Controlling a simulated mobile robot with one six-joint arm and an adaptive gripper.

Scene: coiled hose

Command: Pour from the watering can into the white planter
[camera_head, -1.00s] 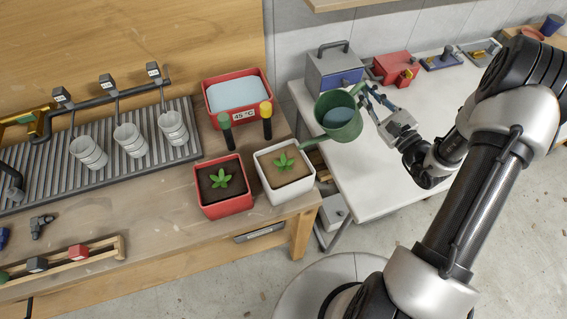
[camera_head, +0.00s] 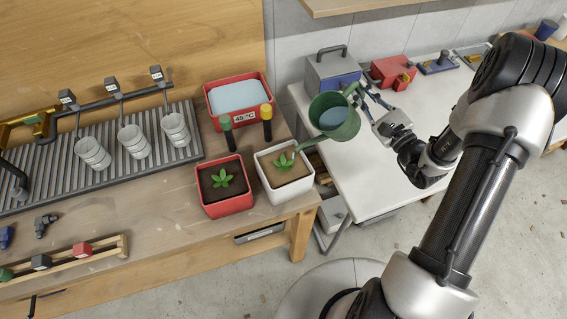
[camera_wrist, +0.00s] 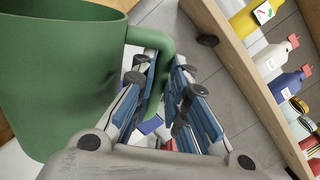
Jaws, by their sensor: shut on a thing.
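The green watering can (camera_head: 346,131) is held in the air by my gripper (camera_head: 364,97), which is shut on its handle. The can is tilted with its spout pointing left, and bluish water shows inside its opening. The spout tip is over the right part of the white planter (camera_head: 290,191). The white planter holds light brown soil and a small green plant; no stream of water can be made out. In the wrist view the can (camera_wrist: 62,80) fills the left side, and the fingers (camera_wrist: 160,85) close around its handle.
A red planter (camera_head: 226,206) with darker soil stands just left of the white one. Behind them is a red basin (camera_head: 262,88) of water with two upright handles before it. White cups (camera_head: 132,142) stand on a ribbed rack. A grey box (camera_head: 330,75) stands on the white table.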

